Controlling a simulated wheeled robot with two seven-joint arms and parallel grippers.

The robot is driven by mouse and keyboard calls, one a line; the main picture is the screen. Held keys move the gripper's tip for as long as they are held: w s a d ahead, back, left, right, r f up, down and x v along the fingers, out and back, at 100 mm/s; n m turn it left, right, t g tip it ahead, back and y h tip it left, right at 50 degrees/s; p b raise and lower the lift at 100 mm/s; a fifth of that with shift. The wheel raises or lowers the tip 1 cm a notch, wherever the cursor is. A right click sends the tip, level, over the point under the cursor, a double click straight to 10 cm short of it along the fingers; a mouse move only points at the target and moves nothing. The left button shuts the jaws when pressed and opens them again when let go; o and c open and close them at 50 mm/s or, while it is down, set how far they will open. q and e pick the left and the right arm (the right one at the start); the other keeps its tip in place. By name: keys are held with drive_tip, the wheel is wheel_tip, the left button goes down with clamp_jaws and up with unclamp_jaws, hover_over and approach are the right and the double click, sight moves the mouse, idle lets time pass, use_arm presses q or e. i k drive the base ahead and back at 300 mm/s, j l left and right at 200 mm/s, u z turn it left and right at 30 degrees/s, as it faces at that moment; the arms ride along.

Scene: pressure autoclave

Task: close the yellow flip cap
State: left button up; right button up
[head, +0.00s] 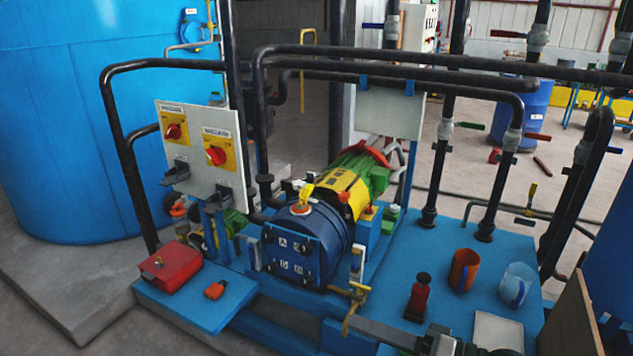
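A small yellow flip cap (305,192) sits on top of the blue pressure vessel (318,237), over an orange-rimmed neck. It looks raised and tilted, but it is too small to be sure of its angle. My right gripper (356,318) comes in from the bottom edge, right of centre, and points left. It is in front of and below the vessel, near a brass valve (355,293), well apart from the cap. Its fingers blur into the background, so I cannot tell whether they are open. My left gripper is out of view.
A panel with two red switches (205,152) stands left of the vessel, and black pipes (400,57) run behind and above. A red box (170,266) lies front left. A red bottle (418,298), an orange cup (463,270) and a clear cup (517,283) stand right on the blue platform.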

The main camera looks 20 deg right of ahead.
sight(306, 193)
drive_tip(key=i+l, duration=1.15)
drive_tip(key=i, duration=0.05)
